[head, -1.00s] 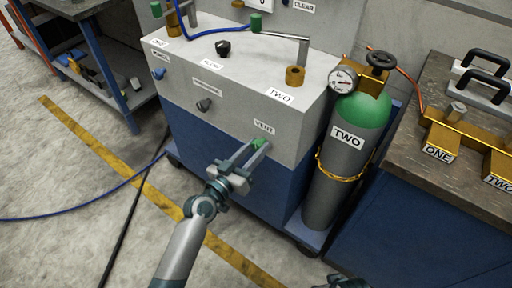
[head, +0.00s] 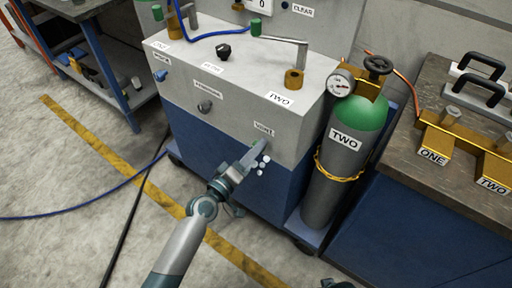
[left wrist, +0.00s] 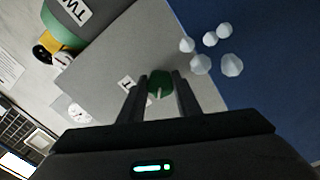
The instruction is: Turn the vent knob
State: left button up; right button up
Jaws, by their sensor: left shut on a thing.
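The green vent knob (left wrist: 159,84) sits on the front of the grey-and-blue cabinet (head: 225,120), below the VENT label (head: 264,130). My left gripper (head: 257,149) reaches up to it from the lower left. In the left wrist view the two dark fingers lie on either side of the knob, shut on it. In the head view the fingers mostly hide the knob. Several small white faceted blobs (left wrist: 211,51) float beside the knob; they also show right of the fingertips in the head view (head: 264,164). Only a dark bit of my right arm shows at the bottom edge.
A green-topped gas cylinder (head: 335,165) labelled TWO, with a gauge (head: 340,83), stands right of the cabinet. A bench (head: 440,170) with brass blocks is farther right. Another knob (head: 205,106) is on the cabinet front. Hoses lie on the floor at left.

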pick_arm(q)
jog(key=n, duration=0.3)
jog(key=shift+n+p, duration=0.35)
jog(key=shift+n, duration=0.05)
jog(key=n, duration=0.3)
jog(key=shift+p, duration=0.3)
jog(key=shift+n, duration=0.6)
pick_arm(e)
jog(key=f, duration=0.1)
jog(key=s+f, duration=0.1)
jog(key=f, duration=0.2)
jog(key=shift+s+d, duration=0.25)
jog(key=shift+s, duration=0.05)
pick_arm(q)
jog(key=o, duration=1.1)
jog(key=shift+c, duration=0.2)
pick_arm(e)
jog(key=shift+w, duration=0.1)
pick_arm(q)
jog(key=shift+s+a, duration=0.1)
jog(key=shift+s, duration=0.05)
